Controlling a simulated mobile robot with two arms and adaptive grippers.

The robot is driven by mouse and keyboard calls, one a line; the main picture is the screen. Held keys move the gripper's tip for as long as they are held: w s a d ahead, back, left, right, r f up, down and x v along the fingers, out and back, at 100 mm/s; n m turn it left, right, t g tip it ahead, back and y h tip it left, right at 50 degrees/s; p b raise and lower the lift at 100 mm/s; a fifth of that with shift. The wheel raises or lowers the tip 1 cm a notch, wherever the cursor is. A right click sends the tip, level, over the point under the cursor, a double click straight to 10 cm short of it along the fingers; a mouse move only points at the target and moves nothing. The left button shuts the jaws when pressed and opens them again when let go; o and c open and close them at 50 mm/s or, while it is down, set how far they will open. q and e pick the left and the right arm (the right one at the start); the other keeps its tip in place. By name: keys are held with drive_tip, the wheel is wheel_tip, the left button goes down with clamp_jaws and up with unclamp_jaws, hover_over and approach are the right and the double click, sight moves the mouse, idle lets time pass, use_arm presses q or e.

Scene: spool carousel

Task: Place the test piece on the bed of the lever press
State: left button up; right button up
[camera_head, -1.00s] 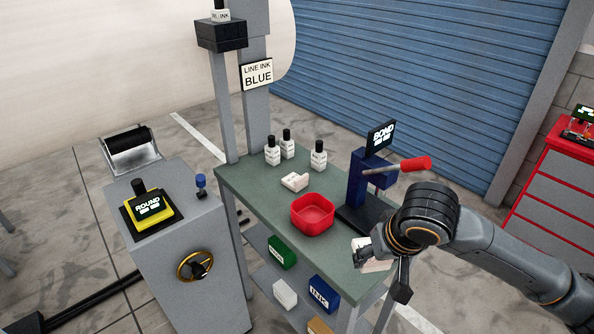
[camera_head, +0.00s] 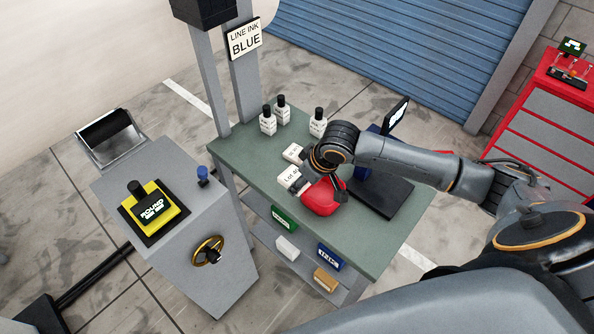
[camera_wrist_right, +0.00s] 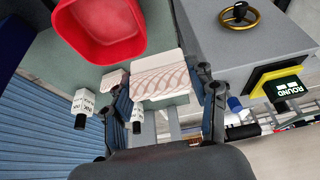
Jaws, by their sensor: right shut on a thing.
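My right gripper (camera_head: 303,180) is shut on a pale block (camera_head: 289,179) with dark "Lot" lettering, above the table left of the red bowl. A small white piece (camera_head: 292,152) lies on the table just behind; I cannot tell which of the two is the test piece. My left gripper is not in view.
The red bowl (camera_head: 323,198) is partly under my right wrist. Several white bottles with black caps, one of them (camera_head: 318,122) nearest, stand at the table's (camera_head: 345,243) back. A grey machine (camera_head: 170,215) with a yellow display stands left. The table's front right is clear.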

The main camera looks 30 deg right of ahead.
drive_tip(key=w+f+b, duration=0.1)
drive_tip(key=w+f, duration=0.1)
drive_tip(key=w+d+f+b, duration=0.1)
drive_tip(key=w+f+b, duration=0.1)
drive_tip(key=w, duration=0.1)
drive_tip(key=w+d+f+b, duration=0.1)
drive_tip(key=w+f, duration=0.1)
drive_tip(key=f, duration=0.1)
drive_tip(key=shift+w, duration=0.35)
drive_tip(key=shift+w+d+f+b, duration=0.2)
drive_tip(key=shift+w+b, duration=0.15)
drive_tip(key=shift+b, duration=0.4)
drive_tip(key=shift+w+f, duration=0.1)
drive_tip(key=shift+w, duration=0.05)
drive_tip(key=shift+f+b, duration=0.2)
drive_tip(key=shift+b, duration=0.3)
wheel_tip(320, 180, down, 3)
drive_tip(key=b, duration=0.4)
drive_tip(key=shift+w+f, duration=0.1)
drive_tip(key=shift+w, duration=0.05)
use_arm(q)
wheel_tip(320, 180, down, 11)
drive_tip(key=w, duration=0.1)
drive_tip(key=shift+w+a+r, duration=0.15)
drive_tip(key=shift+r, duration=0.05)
